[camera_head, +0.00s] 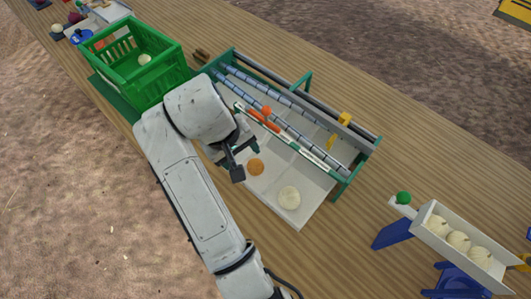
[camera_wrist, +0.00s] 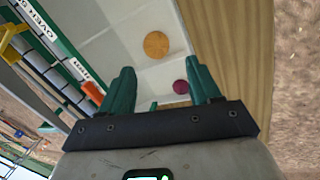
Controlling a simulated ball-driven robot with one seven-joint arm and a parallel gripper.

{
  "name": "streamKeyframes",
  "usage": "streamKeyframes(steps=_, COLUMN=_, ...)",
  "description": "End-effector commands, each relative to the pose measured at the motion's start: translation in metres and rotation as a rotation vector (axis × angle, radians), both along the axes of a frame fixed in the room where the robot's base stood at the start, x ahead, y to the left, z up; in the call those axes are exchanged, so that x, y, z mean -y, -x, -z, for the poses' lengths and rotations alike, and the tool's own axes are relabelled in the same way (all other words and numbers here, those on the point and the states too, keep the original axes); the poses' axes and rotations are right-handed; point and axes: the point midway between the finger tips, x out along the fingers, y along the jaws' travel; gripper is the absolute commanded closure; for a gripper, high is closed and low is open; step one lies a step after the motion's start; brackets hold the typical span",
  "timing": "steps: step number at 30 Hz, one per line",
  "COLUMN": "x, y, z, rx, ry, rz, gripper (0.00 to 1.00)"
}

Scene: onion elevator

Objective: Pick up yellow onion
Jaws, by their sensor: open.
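The yellow onion (camera_head: 256,167), a round orange-tan ball, lies on the white tray (camera_head: 303,211) of the elevator. It also shows in the wrist view (camera_wrist: 156,45), beyond the fingertips and roughly between them. My gripper (camera_head: 247,158) is open and empty, beside the onion in the head view. In the wrist view its teal fingers (camera_wrist: 160,75) are spread with nothing between them gripped. A dark red onion (camera_wrist: 181,87) shows near the right finger; my arm seems to hide it in the head view.
The elevator's green frame (camera_head: 342,187) and roller bars (camera_head: 297,136) stand behind the tray, with orange pieces (camera_head: 262,118) along them. A green crate (camera_head: 118,75) holding a pale onion stands left. A white chute (camera_head: 474,246) with several pale onions is at right.

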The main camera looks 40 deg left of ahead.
Motion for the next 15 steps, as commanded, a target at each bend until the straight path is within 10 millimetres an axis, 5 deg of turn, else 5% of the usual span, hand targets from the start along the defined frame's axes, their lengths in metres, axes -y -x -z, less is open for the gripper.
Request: streamKeyframes(steps=15, x=0.005, y=-0.013, z=0.054, rx=0.000, ry=0.001, rz=-0.001, gripper=0.38)
